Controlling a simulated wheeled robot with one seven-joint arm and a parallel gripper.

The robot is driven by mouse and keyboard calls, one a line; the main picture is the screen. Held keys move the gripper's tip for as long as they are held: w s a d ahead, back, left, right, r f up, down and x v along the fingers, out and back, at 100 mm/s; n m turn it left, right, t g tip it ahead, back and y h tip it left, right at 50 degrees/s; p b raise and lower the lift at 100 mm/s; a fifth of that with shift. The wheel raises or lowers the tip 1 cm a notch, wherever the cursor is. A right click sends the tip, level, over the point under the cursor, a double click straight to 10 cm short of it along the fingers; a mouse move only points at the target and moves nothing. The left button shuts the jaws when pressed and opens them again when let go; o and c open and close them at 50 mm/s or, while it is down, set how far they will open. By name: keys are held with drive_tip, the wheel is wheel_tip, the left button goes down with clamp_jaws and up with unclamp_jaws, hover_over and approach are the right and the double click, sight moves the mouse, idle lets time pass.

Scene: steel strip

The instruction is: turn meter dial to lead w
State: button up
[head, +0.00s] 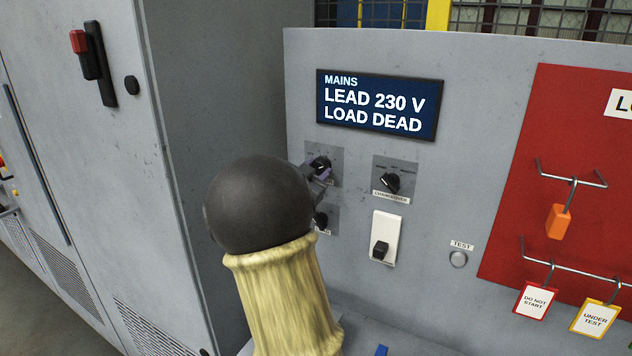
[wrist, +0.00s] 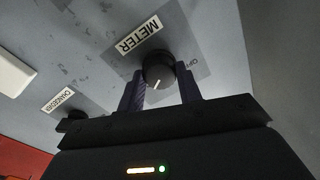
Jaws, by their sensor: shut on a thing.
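The meter dial (wrist: 158,68) is a round black knob with a white pointer line, on a darker grey plate under a METER label (wrist: 139,37) in the wrist view. The pointer line points down in that view, slightly left. My gripper (wrist: 160,92) has one dark finger on each side of the knob and is shut on it. In the head view the dial (head: 321,164) is at the upper left of the panel, with my gripper (head: 319,175) at it. My dark round arm link hides part of this area.
The display (head: 379,105) reads MAINS, LEAD 230 V, LOAD DEAD. The changeover knob (head: 391,182) is to the right, above a white switch (head: 385,238). Another black knob (head: 320,221) sits below. A red tag board (head: 560,130) is at right, a grey cabinet (head: 190,60) at left.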

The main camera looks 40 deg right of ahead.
drive_tip(key=shift+m, duration=0.3)
drive_tip(key=o, duration=1)
drive_tip(key=shift+a, duration=0.15)
drive_tip(key=b+v, duration=0.4)
drive_tip(key=v, duration=1.3)
drive_tip(key=shift+s, duration=0.2)
drive_tip(key=shift+w, duration=0.1)
